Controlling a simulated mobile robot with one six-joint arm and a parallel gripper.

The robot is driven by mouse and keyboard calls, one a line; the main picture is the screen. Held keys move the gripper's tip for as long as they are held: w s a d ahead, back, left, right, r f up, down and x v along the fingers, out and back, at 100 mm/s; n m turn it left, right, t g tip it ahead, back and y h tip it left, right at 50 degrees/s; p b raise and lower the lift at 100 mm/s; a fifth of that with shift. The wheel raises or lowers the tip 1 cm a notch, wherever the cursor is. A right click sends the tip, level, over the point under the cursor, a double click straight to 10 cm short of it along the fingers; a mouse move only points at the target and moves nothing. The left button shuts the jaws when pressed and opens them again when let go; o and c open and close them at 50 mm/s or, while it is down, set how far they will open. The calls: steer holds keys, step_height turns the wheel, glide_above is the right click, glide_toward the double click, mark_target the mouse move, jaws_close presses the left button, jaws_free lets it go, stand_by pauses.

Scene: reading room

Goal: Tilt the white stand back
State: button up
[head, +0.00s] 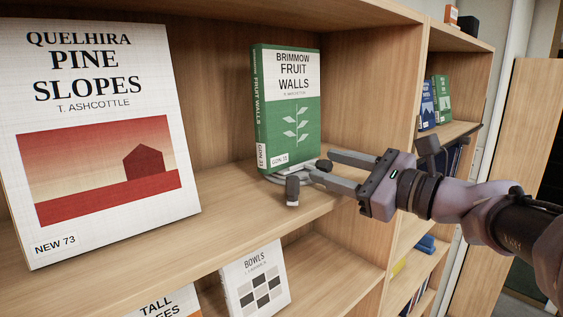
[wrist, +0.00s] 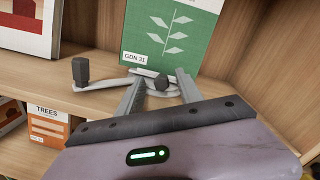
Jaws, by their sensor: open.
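A light grey-white stand (head: 278,178) sits on the shelf board under the green book "Brimmow Fruit Walls" (head: 290,108), which stands nearly upright on it. The stand's low base also shows in the wrist view (wrist: 112,85), with a dark grey upright stub (wrist: 80,70) at its left front. Another small dark part (wrist: 162,82) lies between my fingers. My gripper (head: 309,166) is open at the stand's right front, its two fingers pointing toward the base. In the wrist view, my gripper (wrist: 160,77) reaches just below the book. The stand's back is hidden by the book.
A large book "Pine Slopes" (head: 103,130) stands at the left on the same shelf (head: 215,222). A wooden upright panel (head: 395,100) rises close to my gripper on the right. A "Bowls" book (head: 256,280) stands on the shelf below. Bare shelf lies between the two upper books.

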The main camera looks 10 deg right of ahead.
steer(key=shift+d, duration=0.15)
steer(key=shift+c, duration=0.6)
jaws_close()
stand_by(0.7)
